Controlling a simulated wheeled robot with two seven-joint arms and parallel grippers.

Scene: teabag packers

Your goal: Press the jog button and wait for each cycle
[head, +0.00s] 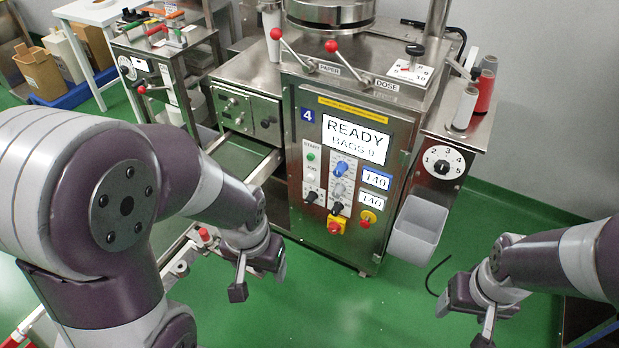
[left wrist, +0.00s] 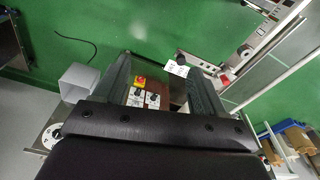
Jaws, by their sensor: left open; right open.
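The packer machine (head: 345,75) stands ahead with a front panel. Its screen (head: 355,139) reads "READY, BAGS 0". A green button (head: 310,157) sits under the word START. Small lettering, apparently the jog label, is just below it; I cannot clearly make out the jog button. My left gripper (head: 260,274) is open and empty, low and left of the panel, apart from it. In the left wrist view its fingers (left wrist: 162,85) are spread, with the panel's red-and-yellow switch (left wrist: 140,82) and black knobs showing between them. My right gripper (head: 488,326) is open and empty at lower right.
A grey bin (head: 419,230) hangs at the machine's right side, below a dial (head: 443,163). Thread spools (head: 466,106) stand on the right shelf. Red-knobbed levers (head: 331,46) stick out at the top. A metal frame (head: 184,255) stands left of my left gripper. Green floor is clear before the machine.

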